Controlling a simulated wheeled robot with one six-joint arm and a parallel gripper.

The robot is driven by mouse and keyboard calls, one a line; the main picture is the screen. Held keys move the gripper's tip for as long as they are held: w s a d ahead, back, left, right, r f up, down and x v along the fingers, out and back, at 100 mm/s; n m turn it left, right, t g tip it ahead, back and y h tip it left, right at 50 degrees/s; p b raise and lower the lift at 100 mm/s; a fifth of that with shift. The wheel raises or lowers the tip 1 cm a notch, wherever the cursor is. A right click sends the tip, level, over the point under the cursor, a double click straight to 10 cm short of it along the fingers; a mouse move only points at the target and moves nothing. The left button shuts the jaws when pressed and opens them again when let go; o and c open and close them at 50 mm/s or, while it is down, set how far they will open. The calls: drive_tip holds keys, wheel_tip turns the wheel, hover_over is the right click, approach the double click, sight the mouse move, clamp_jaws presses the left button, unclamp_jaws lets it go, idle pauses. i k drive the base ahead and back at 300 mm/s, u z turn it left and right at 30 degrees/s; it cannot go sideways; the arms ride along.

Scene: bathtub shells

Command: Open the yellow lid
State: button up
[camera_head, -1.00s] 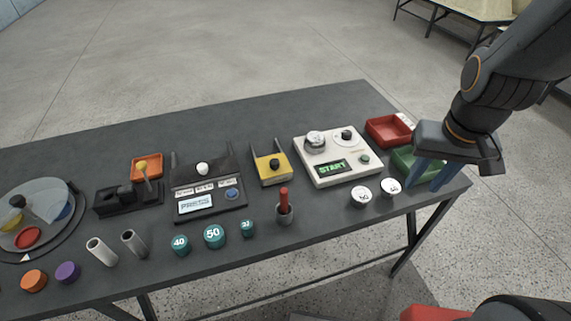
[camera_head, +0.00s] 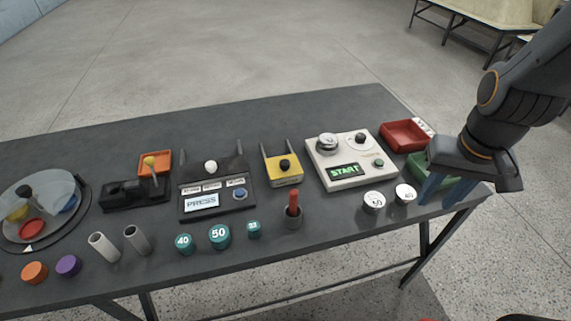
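The yellow lid (camera_head: 286,178) is on a small box near the middle of the table, with a black knob on top and two dark upright bars at its back. It appears closed and lies flat. My gripper (camera_head: 445,191) is at the right end of the table, in front of the green tray, well to the right of the yellow lid. The gripper partly hides the green tray (camera_head: 422,170).
A white START device (camera_head: 345,181) stands between the lid and my gripper. A red tray (camera_head: 404,135), white weights (camera_head: 374,202), a red-handled tool in a cup (camera_head: 293,211) and a black PRESS panel (camera_head: 217,204) are nearby. The table's back strip is clear.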

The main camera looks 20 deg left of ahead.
sight(278, 168)
drive_tip(key=k, duration=0.65)
drive_tip(key=u, duration=0.75)
drive_tip(key=i, duration=1.1)
drive_tip(key=z, duration=0.3)
